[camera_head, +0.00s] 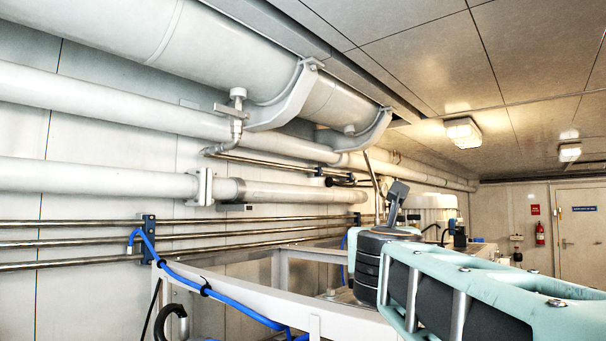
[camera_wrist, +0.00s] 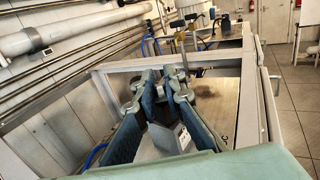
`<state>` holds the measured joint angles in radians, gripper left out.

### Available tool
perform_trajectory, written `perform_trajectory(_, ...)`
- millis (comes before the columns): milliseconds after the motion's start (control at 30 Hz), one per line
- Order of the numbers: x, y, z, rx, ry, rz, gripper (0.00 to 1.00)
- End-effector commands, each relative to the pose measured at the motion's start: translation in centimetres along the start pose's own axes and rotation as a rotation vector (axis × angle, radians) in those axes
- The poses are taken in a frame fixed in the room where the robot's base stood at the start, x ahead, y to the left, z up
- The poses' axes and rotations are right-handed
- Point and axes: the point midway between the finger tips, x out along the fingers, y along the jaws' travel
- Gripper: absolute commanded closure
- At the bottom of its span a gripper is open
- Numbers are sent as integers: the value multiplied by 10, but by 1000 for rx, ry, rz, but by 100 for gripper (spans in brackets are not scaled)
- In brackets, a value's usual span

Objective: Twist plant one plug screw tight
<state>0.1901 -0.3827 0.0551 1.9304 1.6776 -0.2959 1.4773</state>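My gripper (camera_wrist: 163,76) shows in the wrist view with its two dark blue-grey fingers pointing away over a pale metal frame. The fingertips are apart, and I see nothing held between them. A grey block sits low between the fingers and looks like part of my own gripper. I cannot make out a plug screw in either view; it may be too small or hidden. The frame (camera_wrist: 240,95) of the plant surrounds a flat brownish panel (camera_wrist: 214,100) beyond the right finger. In the head view my arm covers part of the frame (camera_head: 300,302), and the fingertips are not clear.
Blue hose (camera_head: 190,285) runs along the frame. Thin metal pipes (camera_head: 80,243) and thick white pipes (camera_head: 90,178) line the left wall. A yellowish upright fitting (camera_wrist: 182,47) stands past my fingertips. A door (camera_head: 580,240) is far right.

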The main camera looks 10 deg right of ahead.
Motion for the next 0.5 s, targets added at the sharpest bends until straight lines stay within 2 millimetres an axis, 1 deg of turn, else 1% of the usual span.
perform_trajectory(33,-3,-1,-1,4,-1,-1,86)
perform_trajectory(167,-3,-1,-1,5,-1,1,72)
perform_trajectory(200,-3,-1,-1,5,-1,1,70)
perform_trajectory(500,-4,0,0,6,-2,4,70)
